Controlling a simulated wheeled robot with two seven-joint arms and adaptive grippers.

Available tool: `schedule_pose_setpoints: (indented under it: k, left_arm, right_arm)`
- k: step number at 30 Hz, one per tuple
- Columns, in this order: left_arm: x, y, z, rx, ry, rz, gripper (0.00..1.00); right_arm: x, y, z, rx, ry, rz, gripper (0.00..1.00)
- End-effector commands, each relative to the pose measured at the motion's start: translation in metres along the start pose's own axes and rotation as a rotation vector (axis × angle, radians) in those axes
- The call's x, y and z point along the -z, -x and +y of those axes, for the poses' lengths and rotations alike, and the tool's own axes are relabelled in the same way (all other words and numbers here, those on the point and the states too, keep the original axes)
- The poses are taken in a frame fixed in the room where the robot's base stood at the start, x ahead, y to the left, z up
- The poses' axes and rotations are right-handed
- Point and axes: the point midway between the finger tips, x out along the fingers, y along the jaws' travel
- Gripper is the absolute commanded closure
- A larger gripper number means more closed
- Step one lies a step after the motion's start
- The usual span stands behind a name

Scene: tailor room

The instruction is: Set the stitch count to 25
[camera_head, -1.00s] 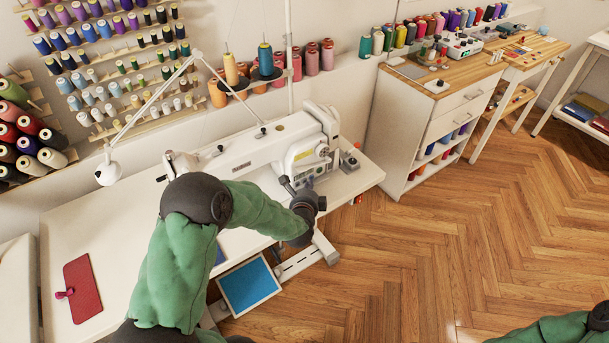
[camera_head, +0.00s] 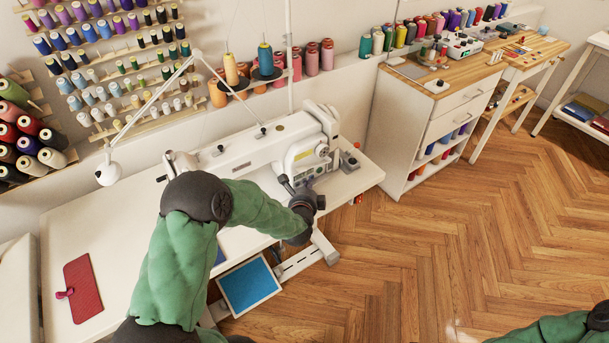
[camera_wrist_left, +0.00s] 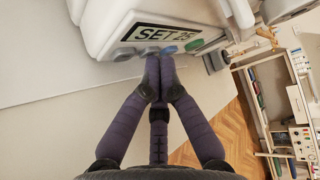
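The white sewing machine (camera_head: 262,146) stands on the white table at the middle of the head view. In the left wrist view its panel (camera_wrist_left: 160,32) reads "SET 25". Below the display is a row of buttons: grey ones at left, a blue one (camera_wrist_left: 171,50) and a green one (camera_wrist_left: 194,45). My left gripper (camera_wrist_left: 159,62) has its purple fingers together, tips just under the row and close to the grey and blue buttons; I cannot tell if they touch. In the head view the left gripper (camera_head: 290,185) is at the machine's right end. My right gripper is out of view; only part of that arm shows.
The white table (camera_head: 130,220) holds a red pad (camera_head: 84,289) at left. A blue-topped tray (camera_head: 248,287) is below the table edge. The wooden floor (camera_head: 440,250) at right is clear.

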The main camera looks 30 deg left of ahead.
Motion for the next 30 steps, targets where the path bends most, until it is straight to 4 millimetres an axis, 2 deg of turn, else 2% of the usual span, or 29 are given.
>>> schedule_pose_setpoints:
  k: [17,30]
  left_arm:
    - [0.008,0.008,-0.001,0.0,0.0,0.001,1.0]
    - [0.034,0.033,-0.002,0.0,-0.001,0.003,1.0]
  right_arm:
    - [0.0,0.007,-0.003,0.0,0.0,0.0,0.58]
    - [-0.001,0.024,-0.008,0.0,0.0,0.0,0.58]
